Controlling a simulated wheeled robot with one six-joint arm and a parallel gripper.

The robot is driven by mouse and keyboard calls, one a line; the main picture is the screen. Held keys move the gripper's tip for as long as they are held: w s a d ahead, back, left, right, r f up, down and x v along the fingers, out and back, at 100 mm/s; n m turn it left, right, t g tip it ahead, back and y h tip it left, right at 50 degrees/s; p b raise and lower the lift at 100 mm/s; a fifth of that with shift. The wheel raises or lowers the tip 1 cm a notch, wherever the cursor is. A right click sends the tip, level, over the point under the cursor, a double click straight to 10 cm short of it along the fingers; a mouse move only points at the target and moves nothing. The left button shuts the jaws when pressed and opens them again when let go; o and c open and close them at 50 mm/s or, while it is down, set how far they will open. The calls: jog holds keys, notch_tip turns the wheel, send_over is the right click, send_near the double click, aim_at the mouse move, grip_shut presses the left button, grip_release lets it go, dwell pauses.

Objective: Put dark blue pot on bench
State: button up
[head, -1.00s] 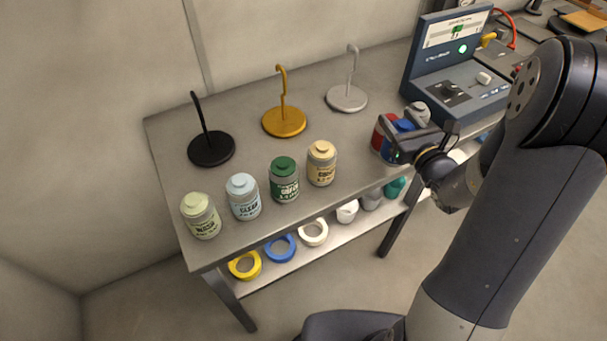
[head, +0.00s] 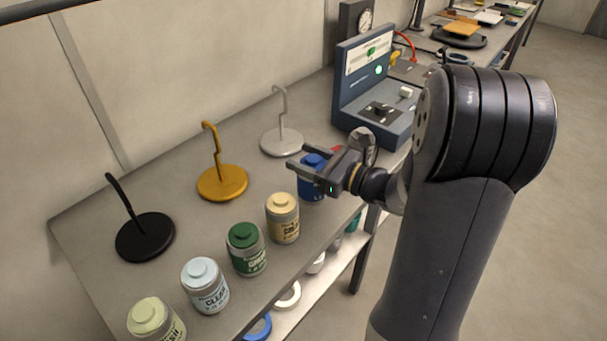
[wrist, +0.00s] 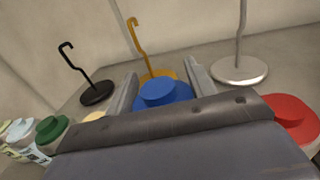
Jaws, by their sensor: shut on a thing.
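In the wrist view the blue lid (wrist: 160,92) sits between the two fingers of my gripper (wrist: 160,84). My gripper is shut on the pot. I cannot tell whether the pot's base touches the bench top, as the fingers hide part of it.
Beside the blue pot stand a tan pot (head: 283,217), a green pot (head: 246,249), a light blue pot (head: 206,286) and a pale green pot (head: 156,321). Black (head: 145,237), yellow (head: 222,182) and grey (head: 282,142) hook stands are behind. A red pot (wrist: 290,112) is close right.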

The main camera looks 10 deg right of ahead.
jog(key=shift+f, duration=1.7)
jog(key=shift+f+b, duration=0.2)
jog(key=shift+b, duration=0.1)
jog(key=o, duration=1.6)
jog(key=shift+c, duration=0.2)
jog(key=shift+r, duration=0.1)
jog(key=shift+r+p, duration=0.2)
jog(key=shift+p, duration=0.1)
jog(key=b+v, duration=0.1)
jog(key=v, duration=1.1)
